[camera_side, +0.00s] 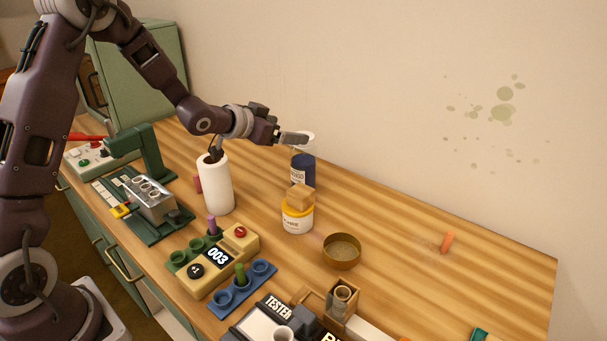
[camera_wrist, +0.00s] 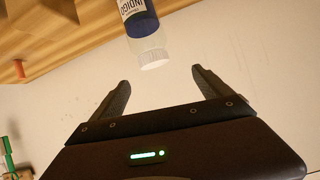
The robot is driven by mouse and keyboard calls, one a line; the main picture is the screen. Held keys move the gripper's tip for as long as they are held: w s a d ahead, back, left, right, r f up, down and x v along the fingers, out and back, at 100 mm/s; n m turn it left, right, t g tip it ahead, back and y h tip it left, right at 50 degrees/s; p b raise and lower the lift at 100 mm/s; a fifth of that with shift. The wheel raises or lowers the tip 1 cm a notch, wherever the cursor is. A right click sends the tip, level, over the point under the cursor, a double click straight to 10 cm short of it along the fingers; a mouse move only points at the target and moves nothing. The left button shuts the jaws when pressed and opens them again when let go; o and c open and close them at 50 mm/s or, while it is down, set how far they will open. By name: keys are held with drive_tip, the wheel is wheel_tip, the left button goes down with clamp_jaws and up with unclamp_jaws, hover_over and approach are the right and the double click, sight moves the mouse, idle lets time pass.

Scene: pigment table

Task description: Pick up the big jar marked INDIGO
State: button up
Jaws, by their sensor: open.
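The INDIGO jar (camera_side: 303,172) stands upright on the wooden table near the wall, with dark blue contents, a pale label and a white lid. In the wrist view the jar (camera_wrist: 140,22) appears upside down, with INDIGO readable on its label and its lid pointing towards my gripper. My gripper (camera_wrist: 160,76) is open and empty. The lid lies just beyond the fingertips, in line with the gap between them. In the side view my gripper (camera_side: 293,138) is at about lid height and partly covers the jar's top.
A yellow-rimmed jar with a wooden block (camera_side: 301,196) on top stands in front of the INDIGO jar. A white roll (camera_side: 216,185) stands to the left and a brass dish (camera_side: 342,252) to the right. Devices and racks fill the front. The table's right side is mostly clear.

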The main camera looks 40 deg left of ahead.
sight(294, 153)
drive_tip(key=w+f, duration=0.1)
drive_tip(key=f, duration=0.1)
drive_tip(key=f+t+h, duration=0.1)
drive_tip(key=f, duration=0.2)
drive_tip(key=w+f+h, duration=0.1)
drive_tip(key=f, duration=0.1)
drive_tip(key=shift+w+d+f, duration=0.1)
drive_tip(key=shift+w+f, duration=0.1)
drive_tip(key=shift+w, duration=0.15)
drive_tip(key=shift+w+d+f+t, duration=0.1)
drive_tip(key=shift+w+f+t, duration=0.1)
drive_tip(key=shift+w+t, duration=0.1)
drive_tip(key=x, duration=0.6)
drive_tip(key=shift+w+d+r, duration=0.1)
drive_tip(key=shift+w+r, duration=0.05)
drive_tip(key=shift+w, duration=0.05)
clamp_jaws()
